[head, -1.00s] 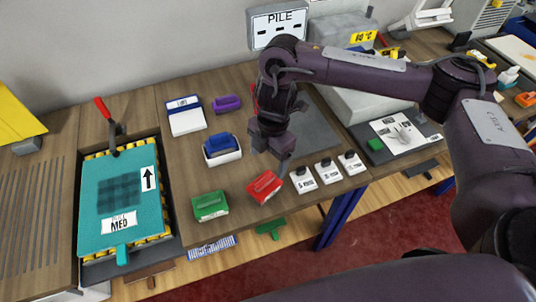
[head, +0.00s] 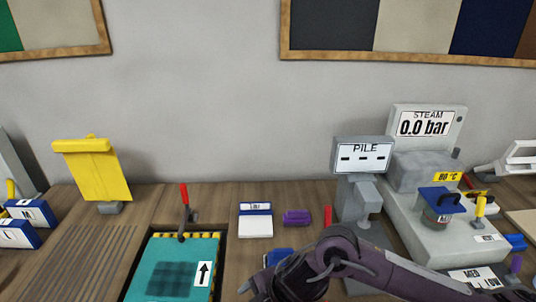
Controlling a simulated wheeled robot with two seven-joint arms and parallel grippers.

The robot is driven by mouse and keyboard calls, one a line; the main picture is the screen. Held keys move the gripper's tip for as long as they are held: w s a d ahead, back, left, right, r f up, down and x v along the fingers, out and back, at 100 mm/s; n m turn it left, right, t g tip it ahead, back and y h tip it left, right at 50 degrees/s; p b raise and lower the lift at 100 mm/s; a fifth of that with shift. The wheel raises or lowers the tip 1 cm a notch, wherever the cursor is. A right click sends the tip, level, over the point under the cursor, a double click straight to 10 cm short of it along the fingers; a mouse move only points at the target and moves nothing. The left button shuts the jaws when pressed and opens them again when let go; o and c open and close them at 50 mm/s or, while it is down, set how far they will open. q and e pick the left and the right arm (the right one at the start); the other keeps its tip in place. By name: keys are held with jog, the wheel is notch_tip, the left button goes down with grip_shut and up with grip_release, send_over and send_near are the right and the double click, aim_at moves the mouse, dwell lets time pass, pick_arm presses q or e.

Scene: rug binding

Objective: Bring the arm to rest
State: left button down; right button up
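My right arm comes in from the lower right, and its dark purple wrist bends over the workbench at the bottom of the head view. Its gripper (head: 254,287) is at the bottom edge, left of the wrist joint and beside a blue block (head: 281,257) that is partly hidden. The fingertips are mostly cut off by the frame, so I cannot tell whether they are open or shut. My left gripper is not in view.
A teal mat (head: 160,285) with a dark grid patch lies left of the arm. A red-handled lever (head: 185,203) stands behind it. The PILE gauge (head: 363,157) and steam unit (head: 425,146) stand behind the arm. A white-and-blue pad (head: 255,222) and purple block (head: 297,217) lie nearby.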

jog(key=s+a+r+m+t+y, duration=0.1)
jog(key=a+r+m+t+y, duration=0.25)
jog(key=a+r, duration=0.3)
jog(key=d+f+m+t+h, duration=0.1)
jog(key=d+m+t+h, duration=0.35)
jog(key=d+m, duration=0.9)
jog(key=s+d+f+m+g+h, duration=0.2)
jog(key=s+d+f+m+g, duration=0.1)
jog(key=s+d, duration=0.3)
jog(key=s+d+f+m+g+h, duration=0.2)
jog(key=s+d+f+g+h, duration=0.15)
jog(key=d, duration=0.55)
notch_tip(320, 180, down, 32)
jog(key=s+g+b, duration=0.1)
jog(key=s+b, duration=0.2)
jog(key=s+d+f+b, duration=0.1)
jog(key=s+f, duration=0.8)
jog(key=f, duration=0.1)
jog(key=s+d+f+g+b, duration=0.1)
jog(key=s+d+f, duration=0.1)
jog(key=s+f, duration=0.8)
jog(key=shift+s+d+f, duration=0.2)
jog(key=shift+d+f, duration=0.05)
jog(key=shift+f, duration=0.2)
